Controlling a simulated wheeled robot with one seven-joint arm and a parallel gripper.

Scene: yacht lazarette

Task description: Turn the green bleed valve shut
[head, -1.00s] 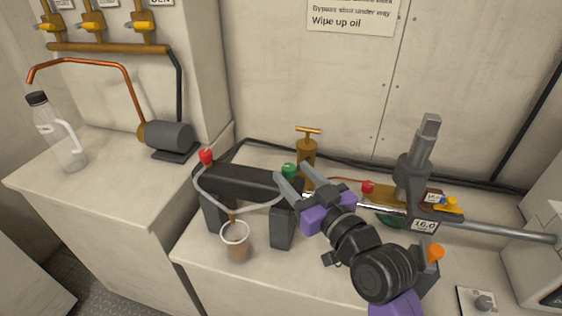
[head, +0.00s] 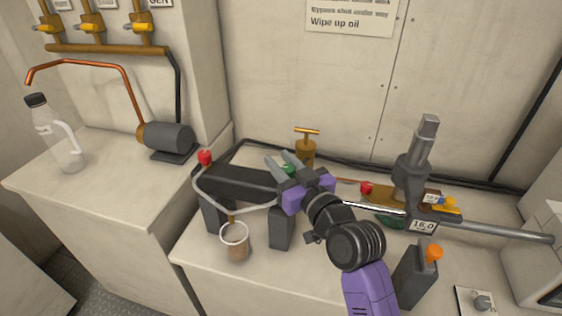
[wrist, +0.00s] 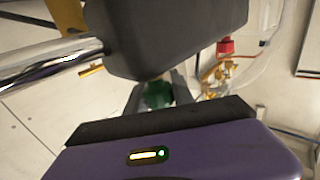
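The green bleed valve (head: 288,169) sits at the right end of the dark cylinder on the bench, mostly hidden behind my fingers in the head view. In the wrist view its green knob (wrist: 157,95) shows between my two fingers. My gripper (head: 280,160) is open, with one finger on each side of the knob. A small gap seems to remain, but contact is hard to judge.
A red-capped valve (head: 205,157) stands at the cylinder's left end. A clear hose runs to a cup (head: 235,246) of brown fluid in front. A steel rod (head: 500,231) extends right.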

